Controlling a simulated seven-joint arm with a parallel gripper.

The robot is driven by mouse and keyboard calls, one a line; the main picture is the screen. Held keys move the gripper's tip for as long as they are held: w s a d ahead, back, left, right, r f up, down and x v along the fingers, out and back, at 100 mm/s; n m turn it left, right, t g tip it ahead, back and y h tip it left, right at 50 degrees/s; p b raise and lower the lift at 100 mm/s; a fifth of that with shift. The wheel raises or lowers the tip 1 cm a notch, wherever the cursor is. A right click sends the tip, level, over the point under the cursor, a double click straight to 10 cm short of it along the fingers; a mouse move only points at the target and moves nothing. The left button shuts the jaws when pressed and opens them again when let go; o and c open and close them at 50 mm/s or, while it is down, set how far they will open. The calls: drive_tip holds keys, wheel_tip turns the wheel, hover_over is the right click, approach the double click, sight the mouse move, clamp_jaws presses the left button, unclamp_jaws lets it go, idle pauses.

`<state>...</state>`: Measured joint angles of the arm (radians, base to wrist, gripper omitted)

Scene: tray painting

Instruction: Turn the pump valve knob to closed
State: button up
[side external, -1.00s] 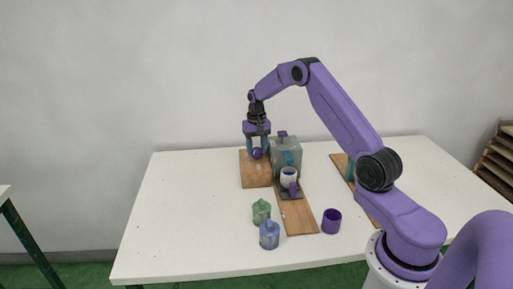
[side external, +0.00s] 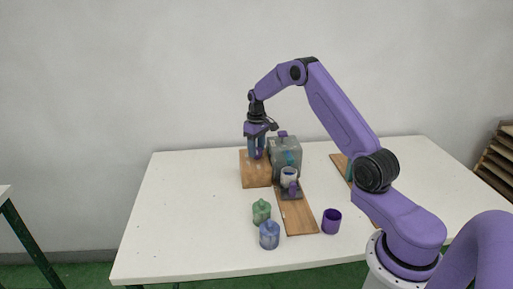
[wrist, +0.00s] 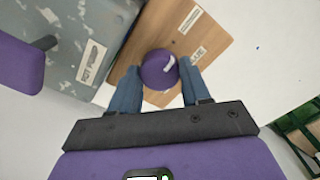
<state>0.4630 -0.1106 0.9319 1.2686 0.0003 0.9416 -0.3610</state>
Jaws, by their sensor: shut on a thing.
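The pump valve knob (wrist: 158,70) is a round purple knob with a white pointer mark, above a wooden board with small labels. In the wrist view it sits between the blue fingers of my gripper (wrist: 155,88), which are shut on it. The white mark points toward the upper right there. In the side view my gripper (side external: 257,156) reaches down over the wooden board (side external: 249,178), and the fingers mostly hide the knob. The grey pump box (side external: 287,160) stands just right of my gripper.
A green jar (side external: 261,211), a blue jar (side external: 269,234) and a purple cup (side external: 331,221) stand near the front edge, around a long wooden board (side external: 298,214). The left of the table (side external: 180,215) is clear.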

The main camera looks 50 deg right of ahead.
idle(0.3)
drive_tip(key=o, duration=0.8)
drive_tip(key=shift+r, duration=0.1)
wheel_tip(320, 180, up, 17)
drive_tip(key=shift+r, duration=0.15)
drive_tip(key=shift+a, duration=0.1)
